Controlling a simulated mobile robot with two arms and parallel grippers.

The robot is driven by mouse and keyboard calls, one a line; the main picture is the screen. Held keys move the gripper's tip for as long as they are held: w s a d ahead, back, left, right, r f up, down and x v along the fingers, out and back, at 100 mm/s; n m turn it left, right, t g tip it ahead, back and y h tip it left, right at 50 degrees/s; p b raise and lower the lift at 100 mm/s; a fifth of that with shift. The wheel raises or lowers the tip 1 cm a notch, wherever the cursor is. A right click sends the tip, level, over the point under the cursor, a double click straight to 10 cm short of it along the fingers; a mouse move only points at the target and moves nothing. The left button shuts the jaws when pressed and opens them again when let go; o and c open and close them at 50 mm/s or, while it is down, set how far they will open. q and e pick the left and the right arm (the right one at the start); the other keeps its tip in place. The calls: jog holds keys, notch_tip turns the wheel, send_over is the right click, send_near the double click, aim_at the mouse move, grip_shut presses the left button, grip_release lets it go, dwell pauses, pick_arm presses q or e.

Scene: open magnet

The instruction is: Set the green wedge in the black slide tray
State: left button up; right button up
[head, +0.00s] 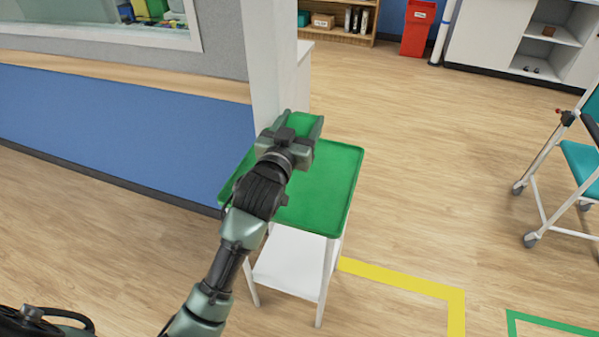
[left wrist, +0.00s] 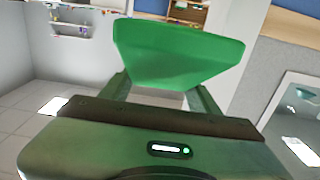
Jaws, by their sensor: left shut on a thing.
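My left gripper (head: 299,132) is shut on the green wedge (head: 302,121), which shows between its fingers in the head view. The gripper appears above a green-topped stand, with the wedge clear of the floor. In the left wrist view the wedge (left wrist: 178,55) is a broad green block, wider at the top and narrowing downward, between the two fingers (left wrist: 160,92). I see no black slide tray in either view. My right gripper is not in view.
A green tray top (head: 325,190) with a raised rim sits on a white stand (head: 290,262) beside a white pillar (head: 270,60). A blue wall panel (head: 120,115) runs left. A teal-seated wheeled chair (head: 580,165) stands right. A red bin (head: 418,28) is far back. The wooden floor between is open.

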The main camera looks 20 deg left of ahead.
pick_arm(q)
jog(key=b, duration=0.1)
send_over(301, 189)
notch_tip(301, 189, down, 12)
jog(key=shift+f, duration=1.7)
jog(key=shift+f+b, duration=0.2)
jog(key=shift+b, duration=0.2)
jog(key=o, duration=1.5)
jog(key=shift+c, duration=0.2)
jog(key=shift+r, duration=0.15)
